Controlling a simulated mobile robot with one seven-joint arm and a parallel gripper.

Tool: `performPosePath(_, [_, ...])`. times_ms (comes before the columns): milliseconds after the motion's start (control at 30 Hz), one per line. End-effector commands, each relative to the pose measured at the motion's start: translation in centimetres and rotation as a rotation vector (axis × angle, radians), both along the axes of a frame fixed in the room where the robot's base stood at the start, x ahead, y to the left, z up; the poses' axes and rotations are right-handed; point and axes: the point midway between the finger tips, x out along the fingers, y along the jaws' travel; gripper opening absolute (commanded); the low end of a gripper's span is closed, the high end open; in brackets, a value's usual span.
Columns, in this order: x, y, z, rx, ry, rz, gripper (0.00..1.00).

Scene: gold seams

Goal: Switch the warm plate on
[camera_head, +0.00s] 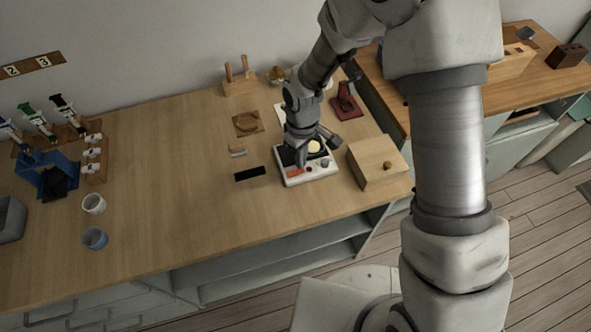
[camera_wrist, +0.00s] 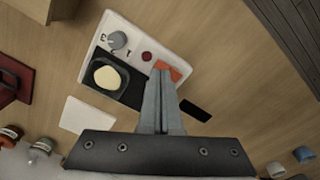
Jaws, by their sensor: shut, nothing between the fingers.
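The warm plate (camera_head: 307,179) is a white unit near the front right of the wooden counter; it also shows in the wrist view (camera_wrist: 118,22). On it are a grey knob (camera_wrist: 117,40), a small round red part (camera_wrist: 147,56) and an orange-red rocker-like patch (camera_wrist: 174,72). A dark dish (camera_wrist: 103,88) holding a pale yellow lump (camera_wrist: 110,78) sits on its black surface. My gripper (camera_wrist: 161,72) is shut and empty. Its fingertips overlap the orange-red patch in the wrist view and hide part of it. I cannot tell whether they touch it.
A wooden box (camera_head: 372,168) stands right beside the warm plate. A black strip (camera_head: 250,174) lies to its left, and a dark red stand (camera_head: 345,102) is behind. A white cup (camera_head: 93,203) and a blue cup (camera_head: 95,238) stand far left.

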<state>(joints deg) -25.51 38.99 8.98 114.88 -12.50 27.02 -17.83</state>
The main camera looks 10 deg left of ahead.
Motion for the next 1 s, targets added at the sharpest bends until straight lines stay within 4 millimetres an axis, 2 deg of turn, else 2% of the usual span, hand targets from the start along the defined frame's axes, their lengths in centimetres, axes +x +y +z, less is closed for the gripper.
performPosePath(1000, [0.00,0.00,-0.69,0.000,0.000,0.000,0.00])
